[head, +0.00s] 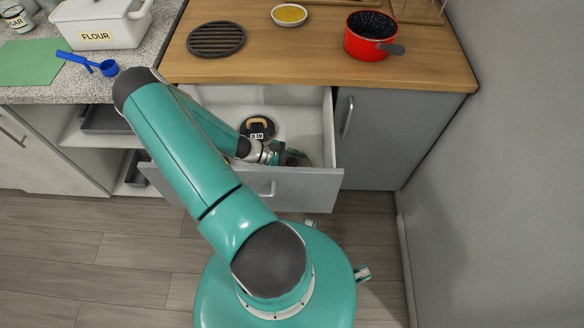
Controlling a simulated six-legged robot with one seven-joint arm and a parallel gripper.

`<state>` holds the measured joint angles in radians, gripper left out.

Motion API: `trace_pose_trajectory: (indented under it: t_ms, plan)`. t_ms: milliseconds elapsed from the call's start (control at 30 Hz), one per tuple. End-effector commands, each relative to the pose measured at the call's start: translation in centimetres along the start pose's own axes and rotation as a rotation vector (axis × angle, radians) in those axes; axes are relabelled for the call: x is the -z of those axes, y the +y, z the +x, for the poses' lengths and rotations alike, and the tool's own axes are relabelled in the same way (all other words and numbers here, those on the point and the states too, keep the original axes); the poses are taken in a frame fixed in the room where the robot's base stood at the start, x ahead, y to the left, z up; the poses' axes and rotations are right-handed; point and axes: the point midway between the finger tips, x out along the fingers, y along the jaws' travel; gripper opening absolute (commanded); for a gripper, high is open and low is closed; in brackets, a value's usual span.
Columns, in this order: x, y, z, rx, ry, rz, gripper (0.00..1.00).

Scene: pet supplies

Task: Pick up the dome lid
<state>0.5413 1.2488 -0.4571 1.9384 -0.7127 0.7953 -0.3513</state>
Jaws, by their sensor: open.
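A dark round lid with a tan handle and a small white label (257,128) lies in the open drawer (300,183); it looks like the dome lid. My gripper (282,153) is inside the drawer, just below and to the right of this lid in the picture. The gripper is open, though its fingers are small and hard to make out. A dark grey rounded shape (298,159) lies at the gripper's end, partly hidden; I cannot tell what it is. My arm covers the left part of the drawer.
The wooden counter (280,62) above the drawer holds a red pot (370,36), a black trivet (216,39) and a bowl (289,14). A grey wall (500,160) bounds the right.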

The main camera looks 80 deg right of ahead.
Motion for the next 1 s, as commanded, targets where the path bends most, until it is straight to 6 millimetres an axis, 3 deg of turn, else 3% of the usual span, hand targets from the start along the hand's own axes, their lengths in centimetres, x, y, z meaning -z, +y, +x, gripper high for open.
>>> trace_pose_trajectory:
  t_ms: [33,300,333,733,1000]
  plan:
    - [0.0,0.0,0.0,0.0,0.0,0.0,0.61]
    - [0.0,0.0,-0.1,0.0,0.001,0.0,0.08]
    - [0.0,0.0,-0.1,0.0,0.0,0.0,0.06]
    - [-0.8,0.1,-0.5,-0.001,0.0,0.002,0.06]
    - [-4.8,0.1,-2.5,-0.002,0.003,0.004,0.05]
